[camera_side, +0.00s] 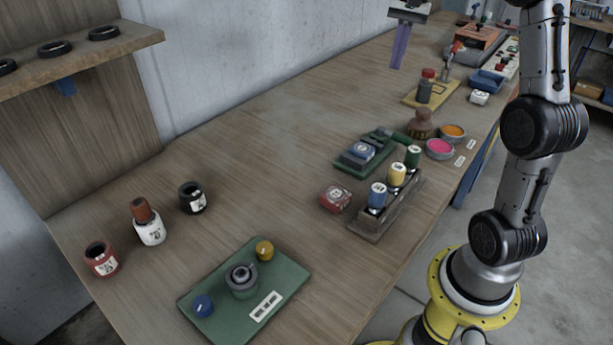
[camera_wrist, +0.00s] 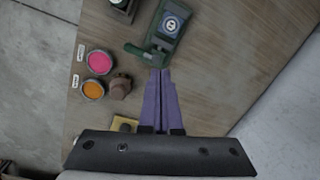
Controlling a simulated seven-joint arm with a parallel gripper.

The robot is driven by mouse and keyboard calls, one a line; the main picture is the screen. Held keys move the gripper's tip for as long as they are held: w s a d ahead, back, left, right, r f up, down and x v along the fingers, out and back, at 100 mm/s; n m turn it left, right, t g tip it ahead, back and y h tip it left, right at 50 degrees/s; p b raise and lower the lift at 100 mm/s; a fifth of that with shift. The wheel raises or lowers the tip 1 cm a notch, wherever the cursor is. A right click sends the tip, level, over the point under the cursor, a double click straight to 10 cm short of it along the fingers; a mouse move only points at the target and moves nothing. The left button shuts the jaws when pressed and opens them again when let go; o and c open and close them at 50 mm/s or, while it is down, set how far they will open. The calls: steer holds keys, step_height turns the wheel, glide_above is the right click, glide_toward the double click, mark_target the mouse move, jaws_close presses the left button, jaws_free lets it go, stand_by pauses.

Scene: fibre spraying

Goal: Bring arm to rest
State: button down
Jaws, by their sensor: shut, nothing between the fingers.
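My gripper (camera_side: 400,47) has long purple fingers and hangs in the air above the far part of the wooden workbench (camera_side: 260,140), near the top of the side view. In the wrist view my gripper (camera_wrist: 160,72) points down over the bench, its two fingers together and holding nothing. My arm rises at the right of the side view. A green stapler-like device (camera_side: 368,152) lies on the bench; in the wrist view it sits just beyond the fingertips, but the height gap cannot be judged there.
A green board (camera_side: 215,322) with a pot and knobs lies in front. A wooden rack (camera_side: 370,232) holds several bottles. Pink (camera_side: 440,147) and orange (camera_side: 453,131) bowls stand near the right edge. A shelf (camera_side: 130,45) with black rings is at left. The middle of the bench is clear.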

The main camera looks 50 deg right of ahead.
steer(key=s+a+r+n+t+h, duration=0.1)
steer(key=s+a+r+n, duration=0.2)
steer(key=a, duration=0.6)
steer(key=s+a+r+n+t, duration=0.15)
steer(key=s+a+n, duration=0.35)
steer(key=a, duration=0.5)
steer(key=s+a+f+n+t, duration=0.2)
steer(key=s+a+f+n, duration=0.2)
steer(key=s+f, duration=0.5)
steer(key=shift+s+a+f+n, duration=0.15)
steer(key=shift+s+f+n, duration=0.15)
steer(key=shift+f+n, duration=0.5)
